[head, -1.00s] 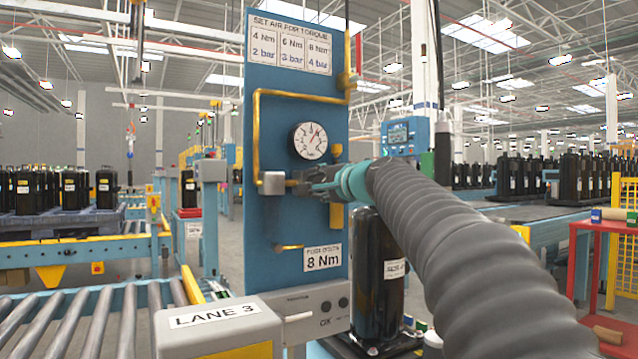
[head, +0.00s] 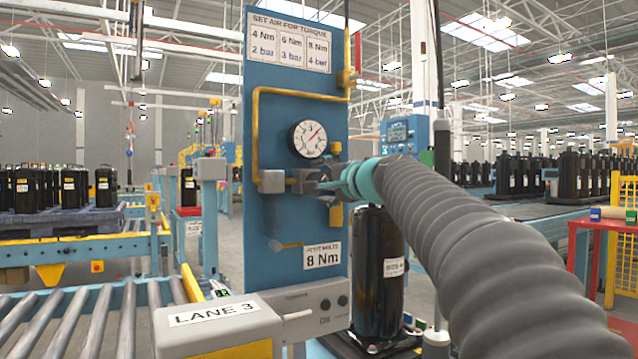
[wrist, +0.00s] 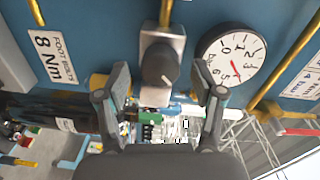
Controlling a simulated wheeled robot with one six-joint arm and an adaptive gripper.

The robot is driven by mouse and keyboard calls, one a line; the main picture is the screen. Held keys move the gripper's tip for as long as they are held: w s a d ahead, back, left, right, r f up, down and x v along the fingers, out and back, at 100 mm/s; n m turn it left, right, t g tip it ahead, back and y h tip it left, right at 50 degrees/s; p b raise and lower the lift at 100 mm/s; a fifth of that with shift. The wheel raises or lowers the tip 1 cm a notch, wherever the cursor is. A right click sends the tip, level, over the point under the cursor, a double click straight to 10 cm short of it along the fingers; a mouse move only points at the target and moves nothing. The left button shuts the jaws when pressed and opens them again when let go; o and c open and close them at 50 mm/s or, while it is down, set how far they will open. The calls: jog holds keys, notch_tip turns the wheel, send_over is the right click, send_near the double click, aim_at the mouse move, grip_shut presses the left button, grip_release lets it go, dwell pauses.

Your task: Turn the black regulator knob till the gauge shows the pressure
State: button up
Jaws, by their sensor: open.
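The black regulator knob (wrist: 158,72) shows in the wrist view on its grey regulator block (wrist: 160,42). In the head view, the block (head: 271,182) sits low on a pipe on the blue panel. The round white gauge (head: 309,139) is above it to the right. Its red needle points up and right there; the dial (wrist: 232,56) also shows in the wrist view, too small to read surely. My gripper (wrist: 166,86) is open, its fingers on either side of the knob's line and apart from it. In the head view, my gripper (head: 325,186) is just right of the knob.
The blue panel (head: 275,60) carries a torque chart (head: 291,40) pairing 8 Nm with 4 bar. A lower label (head: 322,256) reads 8 Nm. Yellow pipes (head: 256,130) run by the gauge. A black compressor (head: 377,280) stands right of the panel, below my arm.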

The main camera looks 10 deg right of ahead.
jog(key=v, duration=1)
jog(key=shift+w, duration=0.1)
